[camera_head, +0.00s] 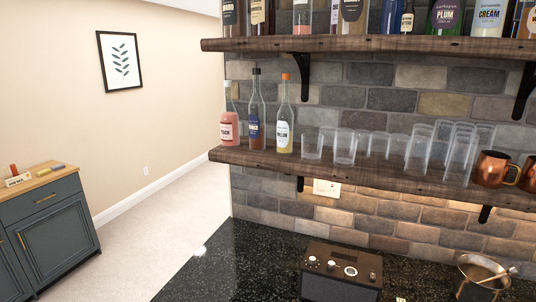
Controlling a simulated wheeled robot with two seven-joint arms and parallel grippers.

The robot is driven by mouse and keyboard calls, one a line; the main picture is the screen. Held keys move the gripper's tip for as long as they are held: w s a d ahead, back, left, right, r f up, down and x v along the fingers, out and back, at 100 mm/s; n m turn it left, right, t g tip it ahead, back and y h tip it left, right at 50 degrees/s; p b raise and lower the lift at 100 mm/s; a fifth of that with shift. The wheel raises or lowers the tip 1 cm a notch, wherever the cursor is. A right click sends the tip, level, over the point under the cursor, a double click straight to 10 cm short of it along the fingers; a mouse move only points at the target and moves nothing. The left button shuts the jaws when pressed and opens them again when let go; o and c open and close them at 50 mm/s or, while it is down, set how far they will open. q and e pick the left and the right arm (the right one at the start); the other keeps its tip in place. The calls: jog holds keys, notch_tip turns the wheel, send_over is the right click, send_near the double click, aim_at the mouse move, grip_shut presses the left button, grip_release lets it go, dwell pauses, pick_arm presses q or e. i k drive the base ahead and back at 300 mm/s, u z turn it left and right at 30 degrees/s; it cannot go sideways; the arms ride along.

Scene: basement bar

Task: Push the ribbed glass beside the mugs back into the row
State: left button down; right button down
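Clear glasses stand upright on the lower wooden shelf (380,172), shorter ones at the left and taller ones at the right. The tall glass (459,160) just left of the copper mugs (491,169) stands near the shelf's front edge. Other tall glasses are behind it, partly hidden by overlap. Another tall glass (417,156) stands to its left, also toward the front. Ribbing is too fine to make out clearly. A second mug is cut by the right picture edge. Neither of my grippers is in view.
Three bottles stand on the shelf's left end, one of them orange-capped (284,122). An upper shelf (400,44) with bottles hangs above, on dark brackets. Below, a black counter (235,265) holds a radio (340,272) and a brass bowl (483,270).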

aim_at(458, 170)
jog(key=z, duration=1.3)
